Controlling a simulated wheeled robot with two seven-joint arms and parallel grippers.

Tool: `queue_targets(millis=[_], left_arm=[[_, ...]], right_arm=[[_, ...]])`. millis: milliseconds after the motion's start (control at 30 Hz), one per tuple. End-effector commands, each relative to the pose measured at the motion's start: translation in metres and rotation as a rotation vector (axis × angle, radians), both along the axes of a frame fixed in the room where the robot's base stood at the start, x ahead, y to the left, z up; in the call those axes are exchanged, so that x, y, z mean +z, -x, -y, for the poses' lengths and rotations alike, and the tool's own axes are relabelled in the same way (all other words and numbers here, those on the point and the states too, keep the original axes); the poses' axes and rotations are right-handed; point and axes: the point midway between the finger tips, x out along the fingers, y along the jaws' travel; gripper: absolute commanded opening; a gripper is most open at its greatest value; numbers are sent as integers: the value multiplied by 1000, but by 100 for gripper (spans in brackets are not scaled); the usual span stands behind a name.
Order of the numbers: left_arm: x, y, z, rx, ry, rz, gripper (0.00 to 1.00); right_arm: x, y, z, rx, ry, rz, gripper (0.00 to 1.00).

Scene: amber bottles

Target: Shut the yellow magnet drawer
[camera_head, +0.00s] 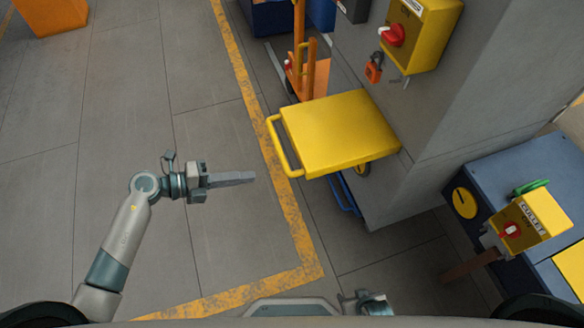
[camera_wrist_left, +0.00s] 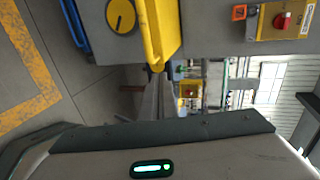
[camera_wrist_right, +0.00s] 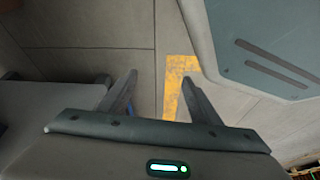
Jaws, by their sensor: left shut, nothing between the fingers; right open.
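The yellow magnet drawer (camera_head: 338,132) stands pulled out from the grey cabinet, its yellow bar handle (camera_head: 283,147) facing left in the head view. In the left wrist view the yellow drawer (camera_wrist_left: 160,28) fills the upper middle, seen edge-on. My left gripper (camera_head: 252,177) is shut and empty. It points right, a little left of and below the handle in the head view, with a visible gap. Its shut fingers (camera_wrist_left: 153,84) also show in the left wrist view. My right gripper (camera_wrist_right: 163,78) is open and empty over the floor; only part of it shows low in the head view.
Below the drawer are a yellow dial (camera_wrist_left: 122,17) and a blue handle (camera_head: 345,194). A yellow switch box (camera_head: 420,32) with a padlock (camera_head: 374,68) is above. A blue cabinet (camera_head: 480,170) stands at right. The floor left of the drawer is clear.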

Motion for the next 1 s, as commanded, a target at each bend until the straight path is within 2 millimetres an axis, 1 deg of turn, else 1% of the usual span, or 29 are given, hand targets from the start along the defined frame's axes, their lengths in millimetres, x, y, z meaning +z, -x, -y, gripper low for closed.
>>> queue_targets(millis=[267, 467, 867, 933, 1000], left_arm=[[-1, -2, 5, 1, 3, 0, 0], [-5, -7, 22, 2, 5, 0, 0], [-25, -28, 85, 2, 6, -1, 0], [-29, -31, 95, 1, 7, -1, 0], [-27, -34, 105, 1, 5, 1, 0]], right_arm=[[1, 0, 0, 0, -1, 3, 57], [3, -3, -3, 2, -5, 20, 57], [7, -5, -9, 6, -18, 64, 57], [8, -7, -11, 6, -21, 71, 57], [10, -14, -14, 11, -25, 92, 57]])
